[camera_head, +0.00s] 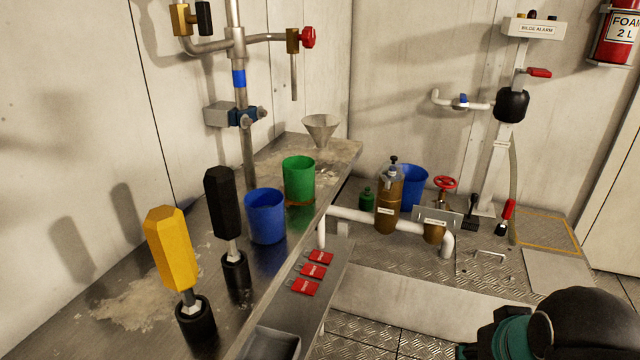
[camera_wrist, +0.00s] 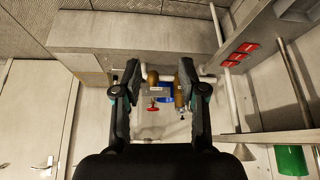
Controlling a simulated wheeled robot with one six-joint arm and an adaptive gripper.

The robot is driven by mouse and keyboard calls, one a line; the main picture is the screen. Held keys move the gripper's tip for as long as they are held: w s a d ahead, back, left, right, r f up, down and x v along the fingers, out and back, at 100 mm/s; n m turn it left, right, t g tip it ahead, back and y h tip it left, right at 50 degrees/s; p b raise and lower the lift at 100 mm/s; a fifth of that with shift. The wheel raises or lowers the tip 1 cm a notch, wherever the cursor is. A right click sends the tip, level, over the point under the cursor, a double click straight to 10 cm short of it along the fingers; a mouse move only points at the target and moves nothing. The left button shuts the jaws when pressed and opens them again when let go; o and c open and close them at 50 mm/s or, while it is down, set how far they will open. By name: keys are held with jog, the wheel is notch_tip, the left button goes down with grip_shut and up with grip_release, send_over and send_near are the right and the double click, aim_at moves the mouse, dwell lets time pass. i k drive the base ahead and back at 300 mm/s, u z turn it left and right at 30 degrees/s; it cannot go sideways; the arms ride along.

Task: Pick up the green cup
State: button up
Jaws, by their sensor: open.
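The green cup (camera_head: 299,179) stands upright on the metal bench (camera_head: 341,150), just behind and to the right of the blue cup (camera_head: 265,216). The green cup lies well to the right of the fingers there. In the head view part of my arm shows at the lower right, away from the bench; the fingertips are not visible there.
Yellow (camera_head: 168,240) and black (camera_head: 222,205) handled tools stand on the bench at the front left. A metal funnel (camera_head: 320,128) is behind the green cup. A pipe stand with a red valve (camera_head: 308,37) rises at the back. Red tags (camera_head: 313,270) lie on a lower ledge.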

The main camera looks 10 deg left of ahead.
aim_at(298, 171)
jog(key=u, duration=0.05)
jog(key=k, duration=0.3)
jog(key=u, duration=0.85)
